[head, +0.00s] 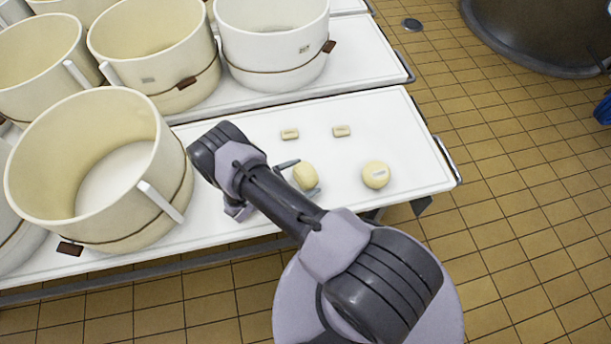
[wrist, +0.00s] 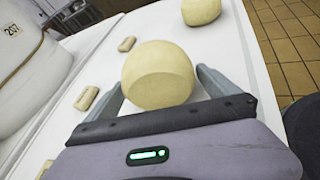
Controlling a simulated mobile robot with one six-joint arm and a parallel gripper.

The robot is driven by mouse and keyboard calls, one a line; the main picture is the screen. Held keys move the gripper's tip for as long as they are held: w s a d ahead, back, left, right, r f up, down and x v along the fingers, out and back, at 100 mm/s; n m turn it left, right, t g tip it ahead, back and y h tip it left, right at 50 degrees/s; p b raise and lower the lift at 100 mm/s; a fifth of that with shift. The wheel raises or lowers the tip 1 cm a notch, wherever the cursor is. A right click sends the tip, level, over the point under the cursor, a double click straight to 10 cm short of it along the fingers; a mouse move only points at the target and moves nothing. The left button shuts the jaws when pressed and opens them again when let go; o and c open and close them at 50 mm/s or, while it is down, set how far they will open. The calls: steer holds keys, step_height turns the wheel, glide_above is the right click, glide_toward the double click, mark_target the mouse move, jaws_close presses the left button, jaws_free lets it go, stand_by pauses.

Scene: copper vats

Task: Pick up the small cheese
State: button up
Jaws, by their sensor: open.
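A small, pale yellow round cheese (head: 305,175) sits on the white table top. It fills the middle of the wrist view (wrist: 158,72). My gripper (head: 303,178) is open, with one finger on each side of this cheese. In the wrist view, my gripper (wrist: 160,84) has its fingers beside the cheese; I cannot tell whether they touch it. A second round cheese (head: 376,175) stands apart to the right and looks slightly larger in the head view. It shows at the top of the wrist view (wrist: 200,10).
Two small pale blocks, one on the left (head: 290,134) and one on the right (head: 342,131), lie behind the cheeses. A large cream tub (head: 100,170) stands on the table (head: 410,130) at left. More tubs stand on the table behind. The table's right end is clear.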

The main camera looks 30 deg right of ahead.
mark_target(299, 173)
steer(key=c, duration=1.9)
steer(key=shift+r, duration=0.35)
step_height(299, 173, up, 4)
steer(key=p, duration=0.2)
steer(key=shift+f+p, duration=0.2)
steer(key=shift+p, duration=0.1)
steer(key=s+p, duration=0.4)
steer(key=s, duration=1.2)
steer(key=shift+d+r+p, duration=0.4)
steer(key=shift+d, duration=0.05)
